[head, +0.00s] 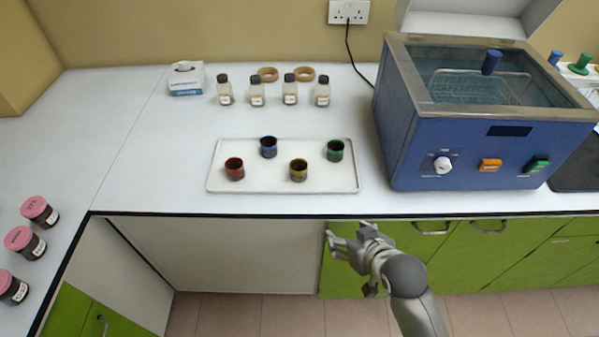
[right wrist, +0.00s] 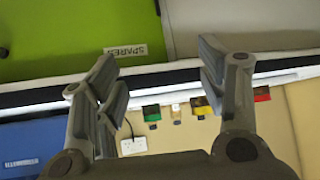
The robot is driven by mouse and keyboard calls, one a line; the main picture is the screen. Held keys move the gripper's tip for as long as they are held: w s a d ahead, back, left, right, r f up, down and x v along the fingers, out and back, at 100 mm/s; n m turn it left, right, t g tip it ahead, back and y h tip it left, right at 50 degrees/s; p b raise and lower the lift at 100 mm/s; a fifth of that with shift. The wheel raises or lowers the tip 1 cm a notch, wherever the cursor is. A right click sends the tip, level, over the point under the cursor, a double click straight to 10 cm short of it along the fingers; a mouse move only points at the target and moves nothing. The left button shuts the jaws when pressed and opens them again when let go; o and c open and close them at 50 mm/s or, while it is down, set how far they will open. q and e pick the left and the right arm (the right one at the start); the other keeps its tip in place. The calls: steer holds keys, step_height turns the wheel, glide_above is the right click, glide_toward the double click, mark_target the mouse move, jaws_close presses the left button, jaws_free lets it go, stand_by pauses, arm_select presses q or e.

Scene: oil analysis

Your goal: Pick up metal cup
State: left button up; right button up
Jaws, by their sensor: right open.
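Several small cups stand on a white tray (head: 282,184) on the counter. They are a red cup (head: 234,169), a blue cup (head: 268,147), a yellow cup (head: 299,170) and a green cup (head: 335,151). Which one is the metal cup I cannot tell. My right gripper (head: 346,240) is open and empty, in front of the counter edge and nearer than the tray. In the right wrist view its fingers (right wrist: 160,82) are spread apart, and the green cup (right wrist: 151,113), yellow cup (right wrist: 201,106) and red cup (right wrist: 262,94) show beyond the counter edge. My left gripper is not in view.
A blue bath (head: 460,150) stands right of the tray. Pink-lidded jars (head: 40,211) stand at the left. The counter left of the tray is clear.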

steer(key=w+a+r+t+y, duration=0.1)
steer(key=w+a+r, duration=0.1)
steer(key=w, duration=0.1)
steer(key=w+a+r+n+t, duration=0.1)
steer(key=w+a+r, duration=0.1)
steer(key=w+r, duration=0.1)
steer(key=w+a+r+t+y, duration=0.1)
steer(key=w+a+r, duration=0.2)
steer(key=shift+w+r+t+y, duration=0.1)
steer(key=shift+w+t+y, duration=0.1)
steer(key=shift+t+y, duration=0.1)
glide_toward(296, 161)
steer(key=shift+w+a+f+n, duration=0.3)
steer(key=shift+w+f, duration=0.25)
steer(key=shift+w, duration=0.25)
steer(key=shift+p+x, duration=0.35)
steer(key=shift+x, duration=0.4)
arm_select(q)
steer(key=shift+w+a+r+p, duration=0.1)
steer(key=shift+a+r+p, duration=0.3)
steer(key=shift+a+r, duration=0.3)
arm_select(e)
steer(key=shift+x, duration=2.25)
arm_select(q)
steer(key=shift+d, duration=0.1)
arm_select(e)
steer(key=shift+s+a, duration=0.1)
steer(key=c, duration=1.1)
steer(key=shift+c, duration=0.2)
steer(key=shift+r, duration=0.15)
